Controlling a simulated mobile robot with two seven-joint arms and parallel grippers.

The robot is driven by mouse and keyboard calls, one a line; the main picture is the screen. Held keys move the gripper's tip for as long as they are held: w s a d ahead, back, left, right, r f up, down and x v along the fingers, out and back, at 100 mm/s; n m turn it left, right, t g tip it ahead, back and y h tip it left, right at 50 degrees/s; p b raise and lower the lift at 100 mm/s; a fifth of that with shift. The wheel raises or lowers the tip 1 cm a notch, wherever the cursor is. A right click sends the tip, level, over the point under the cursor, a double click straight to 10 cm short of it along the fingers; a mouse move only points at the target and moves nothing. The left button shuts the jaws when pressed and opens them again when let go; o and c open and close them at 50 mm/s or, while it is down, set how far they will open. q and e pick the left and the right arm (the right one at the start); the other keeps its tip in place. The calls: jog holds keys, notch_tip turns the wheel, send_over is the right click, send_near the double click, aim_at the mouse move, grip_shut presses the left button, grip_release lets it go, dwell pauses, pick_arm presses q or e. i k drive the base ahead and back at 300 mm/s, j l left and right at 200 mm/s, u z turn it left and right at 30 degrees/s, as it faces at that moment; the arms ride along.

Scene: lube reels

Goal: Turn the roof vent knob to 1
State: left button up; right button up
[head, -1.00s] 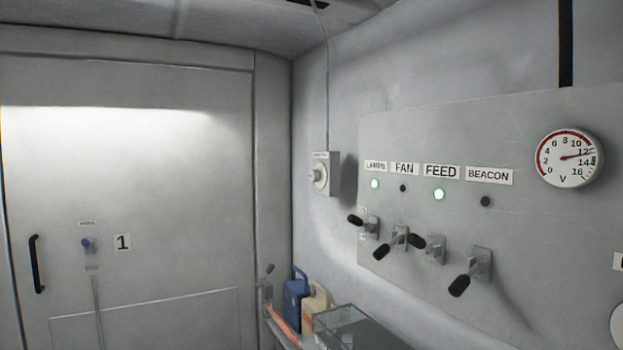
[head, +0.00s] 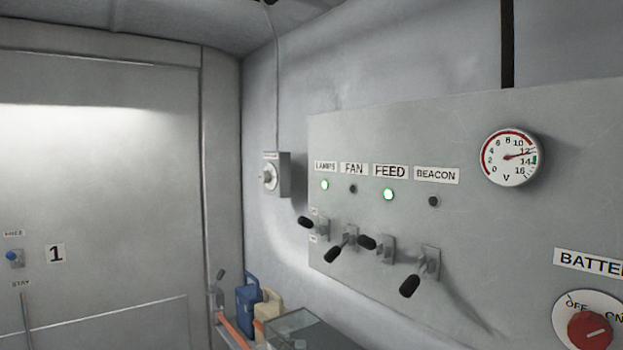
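A small grey box with a round, pale knob (head: 267,177) is fixed to the wall near the corner, left of the switch panel. A cable runs from it up to the ceiling. A small label sits above the knob, too small to read, so I cannot tell its setting or whether it is the roof vent knob. Neither of my grippers shows in the head view.
The switch panel (head: 470,240) carries levers labelled LAMPS, FAN, FEED and BEACON; the LAMPS and FEED lights glow green. A voltmeter (head: 511,157) and a red battery switch (head: 590,333) are further right. Blue (head: 247,297) and beige cans stand below the box.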

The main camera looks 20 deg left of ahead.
aim_at(265, 177)
jog(key=i+j+z, duration=0.1)
jog(key=j+z, duration=0.2)
jog(key=i+j+z, duration=0.1)
jog(key=j+z, duration=0.35)
jog(key=j, duration=0.25)
jog(key=i+j+z, duration=0.15)
jog(key=j, duration=0.25)
jog(key=j+z, duration=0.2)
jog(key=j, duration=1.35)
